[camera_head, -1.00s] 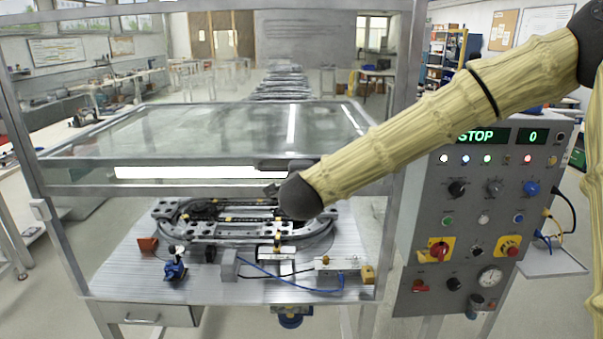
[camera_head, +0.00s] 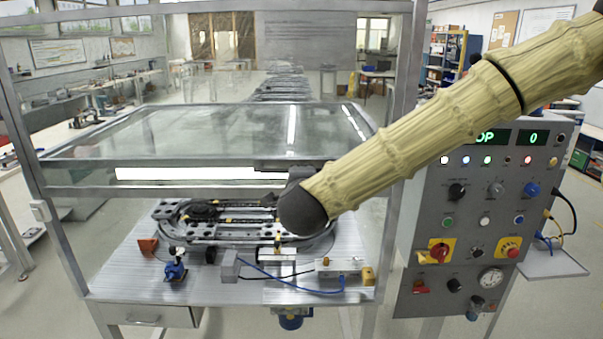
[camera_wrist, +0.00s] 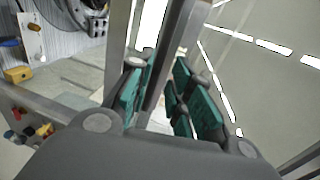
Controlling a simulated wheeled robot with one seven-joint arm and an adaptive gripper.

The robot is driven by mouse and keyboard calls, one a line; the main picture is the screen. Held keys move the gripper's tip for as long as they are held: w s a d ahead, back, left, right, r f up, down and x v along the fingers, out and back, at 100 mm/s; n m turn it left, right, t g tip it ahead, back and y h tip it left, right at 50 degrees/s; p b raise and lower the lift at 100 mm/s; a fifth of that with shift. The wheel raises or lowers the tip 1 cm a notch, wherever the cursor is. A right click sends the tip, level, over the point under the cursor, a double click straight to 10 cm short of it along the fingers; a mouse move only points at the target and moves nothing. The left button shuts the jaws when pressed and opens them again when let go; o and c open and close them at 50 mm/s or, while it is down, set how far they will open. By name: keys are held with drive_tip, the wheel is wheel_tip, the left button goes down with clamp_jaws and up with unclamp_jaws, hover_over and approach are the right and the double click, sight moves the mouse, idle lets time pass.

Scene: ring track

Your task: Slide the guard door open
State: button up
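The guard door (camera_head: 200,191) is a clear panel in a grey metal frame, above the ring track (camera_head: 170,212). Its lower rail runs across the front of the cell. My arm reaches in from the right, and its dark wrist joint covers part of the rail and track. My gripper is mostly hidden there in the head view. In the wrist view my gripper (camera_wrist: 165,95) has its two green-padded fingers apart. A grey bar (camera_wrist: 172,50) runs between them, close to the left finger; I cannot tell whether it touches.
A control panel (camera_head: 470,220) with knobs and a STOP display, partly covered by my arm, stands at the right. A blue clamp-like part (camera_head: 175,270) and a yellow block (camera_head: 368,275) sit on the table front. Frame posts bound the cell at both sides.

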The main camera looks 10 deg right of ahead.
drive_tip(key=v, duration=0.6)
drive_tip(key=shift+f, duration=0.1)
drive_tip(key=s+f+n+g+y+b, duration=0.1)
drive_tip(key=s+f+n+g, duration=0.2)
drive_tip(key=f, duration=1)
drive_tip(key=s+f+n+g+y, duration=0.1)
drive_tip(key=s+f+n, duration=0.25)
drive_tip(key=f, duration=0.95)
drive_tip(key=s+f+n+g+y+b, duration=0.15)
drive_tip(key=f+n, duration=0.25)
drive_tip(key=f, duration=0.9)
drive_tip(key=s+d+f+n+g, duration=0.3)
drive_tip(key=s+f+n+g, duration=0.2)
drive_tip(key=s+f, duration=0.7)
drive_tip(key=s+d+f+n+g, duration=0.3)
drive_tip(key=s+f, duration=0.9)
drive_tip(key=s, duration=0.6)
drive_tip(key=shift+s+d+f+n+g, duration=0.2)
drive_tip(key=shift+d+n+g, duration=0.2)
drive_tip(key=shift+n+g, duration=0.45)
